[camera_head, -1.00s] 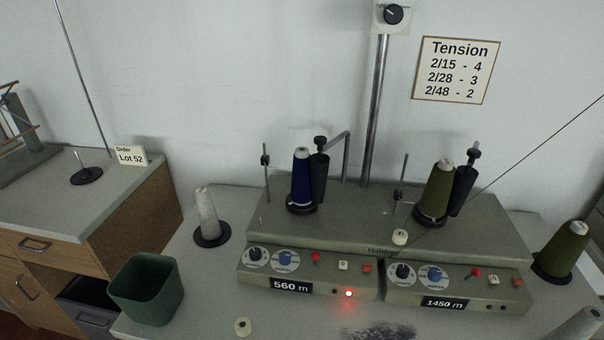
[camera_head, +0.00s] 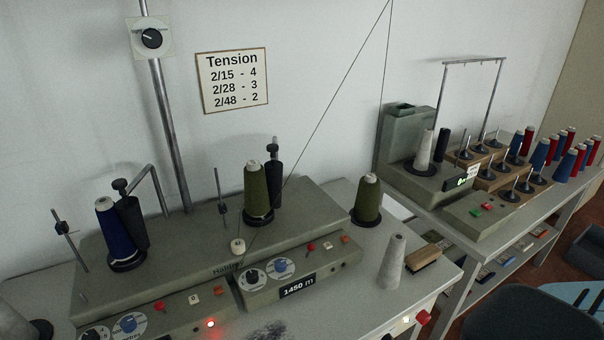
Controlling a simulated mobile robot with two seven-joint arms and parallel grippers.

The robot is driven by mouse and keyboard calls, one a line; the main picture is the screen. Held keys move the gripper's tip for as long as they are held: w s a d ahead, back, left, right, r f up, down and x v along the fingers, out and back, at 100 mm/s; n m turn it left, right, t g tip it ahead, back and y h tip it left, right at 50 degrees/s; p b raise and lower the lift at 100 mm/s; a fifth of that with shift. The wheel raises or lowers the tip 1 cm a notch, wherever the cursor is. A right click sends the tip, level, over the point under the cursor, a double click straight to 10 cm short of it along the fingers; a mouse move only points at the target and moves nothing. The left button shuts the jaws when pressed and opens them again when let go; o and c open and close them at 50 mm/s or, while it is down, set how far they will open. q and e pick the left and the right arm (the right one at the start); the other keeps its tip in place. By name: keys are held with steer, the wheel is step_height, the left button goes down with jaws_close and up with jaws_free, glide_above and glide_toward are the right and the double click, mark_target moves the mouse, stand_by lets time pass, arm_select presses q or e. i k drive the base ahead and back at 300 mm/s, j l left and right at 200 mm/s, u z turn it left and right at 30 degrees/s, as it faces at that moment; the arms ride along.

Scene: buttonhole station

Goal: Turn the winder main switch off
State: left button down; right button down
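The winder (camera_head: 200,250) is a grey two-head machine on a table against the wall. A black rotary knob on a white plate (camera_head: 151,38) is fixed to the metal post above it; its small lettering is unreadable. A red knob (camera_head: 423,317) shows at the table's front right edge beside a glowing light (camera_head: 406,319). I cannot tell from labels which is the main switch. A red lamp (camera_head: 210,323) glows on the left head. The right head's display (camera_head: 297,286) reads 1450 m. Neither of my grippers is in view.
Blue (camera_head: 117,232) and olive cones (camera_head: 258,190) stand on the winder. Another olive cone (camera_head: 367,199), a pale cone (camera_head: 392,262) and a brush (camera_head: 423,257) are at the table's right. A second machine (camera_head: 410,150) stands beyond. A dark chair (camera_head: 480,320) is at lower right.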

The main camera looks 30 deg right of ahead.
mark_target(423, 317)
steer(key=z, duration=1.75)
steer(key=i+l+u, duration=0.1)
steer(key=l+u, duration=0.5)
steer(key=u, duration=0.2)
steer(key=l+u, duration=0.3)
steer(key=l, duration=1.6)
steer(key=k+l+u, duration=0.15)
steer(key=l, duration=0.75)
steer(key=i, duration=0.05)
